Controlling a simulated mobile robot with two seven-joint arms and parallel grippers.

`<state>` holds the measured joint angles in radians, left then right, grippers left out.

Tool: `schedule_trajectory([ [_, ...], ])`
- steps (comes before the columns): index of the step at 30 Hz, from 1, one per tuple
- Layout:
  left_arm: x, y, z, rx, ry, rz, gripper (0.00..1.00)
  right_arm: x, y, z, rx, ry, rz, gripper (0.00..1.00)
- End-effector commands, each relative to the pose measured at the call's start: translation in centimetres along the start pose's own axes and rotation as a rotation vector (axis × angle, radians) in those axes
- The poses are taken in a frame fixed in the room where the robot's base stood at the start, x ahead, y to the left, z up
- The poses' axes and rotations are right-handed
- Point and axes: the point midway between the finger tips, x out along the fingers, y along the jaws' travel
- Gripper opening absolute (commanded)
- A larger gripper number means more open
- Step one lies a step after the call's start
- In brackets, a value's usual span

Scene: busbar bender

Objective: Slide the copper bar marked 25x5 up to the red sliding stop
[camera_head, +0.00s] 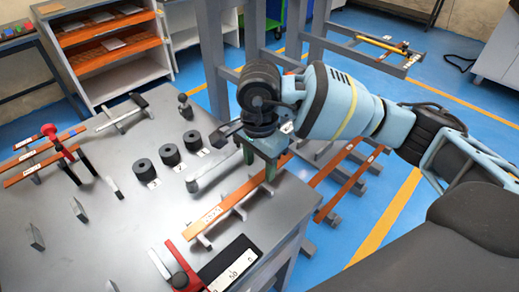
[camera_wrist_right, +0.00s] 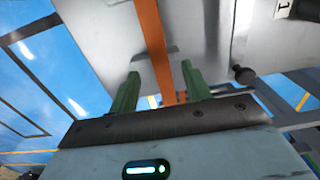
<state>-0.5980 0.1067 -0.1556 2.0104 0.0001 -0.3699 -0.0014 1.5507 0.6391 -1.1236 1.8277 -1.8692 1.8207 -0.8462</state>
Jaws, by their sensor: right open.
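A long copper bar (camera_head: 239,195) lies on small grey supports along the table's right side; its white label is too small to read surely. The red sliding stop (camera_head: 172,256), with a dark knob, stands at the front by the scale, near the bar's front end, with a gap between them. My right gripper (camera_head: 261,163) is over the far part of the bar. In the right wrist view, its green fingers (camera_wrist_right: 160,85) are open, one on each side of the copper bar (camera_wrist_right: 152,35), apart from it. My left gripper is not in view.
A black scale plate (camera_head: 228,263) lies beside the stop. Several black cylinders (camera_head: 169,155) stand left of the bar. A red-handled post (camera_head: 58,142) and copper bars are at the far left. More copper bars (camera_head: 350,184) rest on a rack beyond the table's right edge.

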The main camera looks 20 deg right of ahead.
Motion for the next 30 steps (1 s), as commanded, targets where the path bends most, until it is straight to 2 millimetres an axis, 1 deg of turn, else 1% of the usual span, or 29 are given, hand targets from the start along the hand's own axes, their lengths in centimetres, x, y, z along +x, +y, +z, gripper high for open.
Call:
schedule_trajectory([
  [1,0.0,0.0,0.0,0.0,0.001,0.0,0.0,0.7,0.0,0.0,0.001,-0.001,0.001,0.48],
  [3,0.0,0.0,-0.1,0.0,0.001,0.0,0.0,1.4,0.0,0.0,0.0,0.0,0.001,0.48],
  [7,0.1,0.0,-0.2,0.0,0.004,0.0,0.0,2.3,0.0,0.0,0.0,-0.001,-0.001,0.48],
  [11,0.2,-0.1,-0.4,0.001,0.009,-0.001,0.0,2.6,0.0,0.0,0.0,0.0,-0.001,0.48],
  [17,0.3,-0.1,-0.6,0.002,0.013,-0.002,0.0,2.7,0.0,0.0,0.0,0.0,-0.001,0.48],
  [20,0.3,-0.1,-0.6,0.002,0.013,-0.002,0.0,2.7,0.0,0.0,0.0,0.0,-0.001,0.38],
  [28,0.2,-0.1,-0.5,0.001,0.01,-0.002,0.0,2.6,0.0,0.0,0.0,0.0,-0.001,0.02],
  [29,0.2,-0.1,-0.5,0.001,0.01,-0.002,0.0,2.6,0.0,0.0,0.0,0.0,-0.001,0.0],
  [30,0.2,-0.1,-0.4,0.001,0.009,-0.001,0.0,2.6,0.0,0.0,0.0,0.0,-0.001,0.0],
])
